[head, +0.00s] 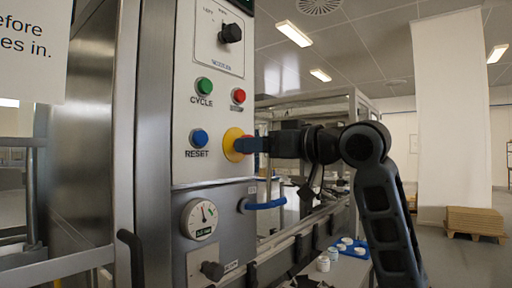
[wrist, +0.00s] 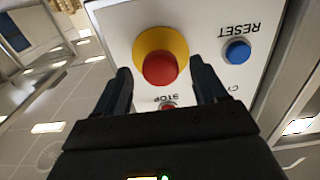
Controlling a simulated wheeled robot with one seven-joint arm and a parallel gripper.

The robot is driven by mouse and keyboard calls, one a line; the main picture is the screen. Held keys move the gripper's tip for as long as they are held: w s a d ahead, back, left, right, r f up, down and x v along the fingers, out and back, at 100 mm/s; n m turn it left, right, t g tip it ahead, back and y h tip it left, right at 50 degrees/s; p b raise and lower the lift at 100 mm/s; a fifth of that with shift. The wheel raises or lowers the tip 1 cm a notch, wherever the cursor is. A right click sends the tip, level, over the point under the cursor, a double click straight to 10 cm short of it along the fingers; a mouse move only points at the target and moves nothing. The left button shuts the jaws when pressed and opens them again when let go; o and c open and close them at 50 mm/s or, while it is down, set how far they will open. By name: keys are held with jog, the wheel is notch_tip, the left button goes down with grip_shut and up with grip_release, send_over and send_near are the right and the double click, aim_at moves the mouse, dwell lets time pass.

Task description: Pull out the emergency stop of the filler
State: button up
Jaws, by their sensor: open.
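The emergency stop is a red mushroom button (wrist: 160,68) on a yellow round base (wrist: 181,45). In the wrist view it sits just ahead of and between the two fingers of my gripper (wrist: 162,85), which are apart with nothing between the pads that I can see touching. In the head view the yellow base (head: 231,145) shows on the filler's panel (head: 210,105), and my gripper (head: 243,145) reaches it from the right and covers most of the red button. Whether the button is pressed in or out I cannot tell.
Near the emergency stop are the blue RESET button (head: 198,138), the green CYCLE button (head: 203,85) and the red STOP button (head: 238,96). A conveyor (head: 300,245) runs at right.

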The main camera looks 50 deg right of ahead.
jog(key=s, duration=0.7)
jog(key=shift+b, duration=0.35)
jog(key=shift+w+d+f, duration=0.1)
